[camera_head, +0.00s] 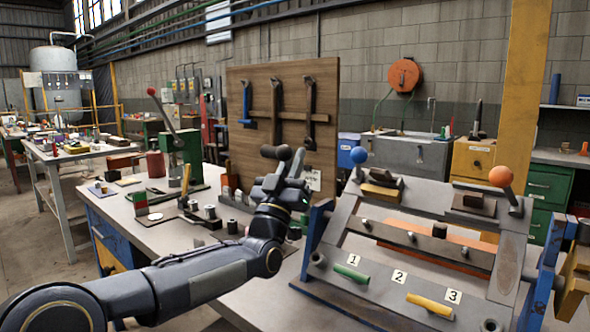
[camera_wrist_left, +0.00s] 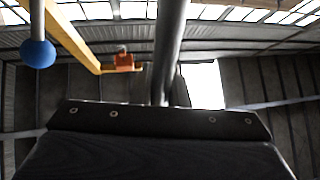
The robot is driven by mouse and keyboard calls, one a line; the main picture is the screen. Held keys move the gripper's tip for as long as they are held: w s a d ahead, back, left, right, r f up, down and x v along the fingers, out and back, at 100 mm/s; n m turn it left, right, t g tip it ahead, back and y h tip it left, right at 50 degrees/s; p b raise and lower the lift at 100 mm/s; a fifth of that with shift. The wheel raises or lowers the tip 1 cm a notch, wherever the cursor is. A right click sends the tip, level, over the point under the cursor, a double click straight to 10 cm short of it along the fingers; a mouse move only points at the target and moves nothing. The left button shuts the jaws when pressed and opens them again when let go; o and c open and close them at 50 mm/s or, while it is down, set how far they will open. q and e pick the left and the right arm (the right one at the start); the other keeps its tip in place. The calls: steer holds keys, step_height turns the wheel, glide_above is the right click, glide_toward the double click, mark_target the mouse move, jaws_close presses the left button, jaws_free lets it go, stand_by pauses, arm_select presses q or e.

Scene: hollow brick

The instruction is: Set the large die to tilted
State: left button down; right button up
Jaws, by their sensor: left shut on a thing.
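My left gripper (camera_head: 287,178) is at the middle of the head view, in front of the wooden tool board. It is shut on a grey bar (camera_wrist_left: 168,50), which rises from behind the dark gripper body in the left wrist view. In the head view a dark rounded end (camera_head: 270,152) shows by the fingers; most of the held bar is hidden. To the right stands a sloping grey metal frame (camera_head: 385,285) with plates marked 1, 2 and 3. I cannot tell which part is the large die. My right gripper is not in view.
A blue ball knob (camera_head: 359,155) stands just right of my left gripper and also shows in the left wrist view (camera_wrist_left: 38,54). An orange ball knob (camera_head: 501,176) is farther right. A green lever press (camera_head: 185,160) and small metal parts stand on the bench at left.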

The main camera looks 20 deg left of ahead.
arm_select(q)
steer(key=shift+f, duration=0.15)
steer(key=c, duration=1.4)
jaws_free()
steer(key=shift+s, duration=0.1)
steer(key=b+v, duration=0.1)
steer(key=v, duration=0.6)
steer(key=shift+s+f, duration=0.2)
steer(key=shift+f, duration=0.05)
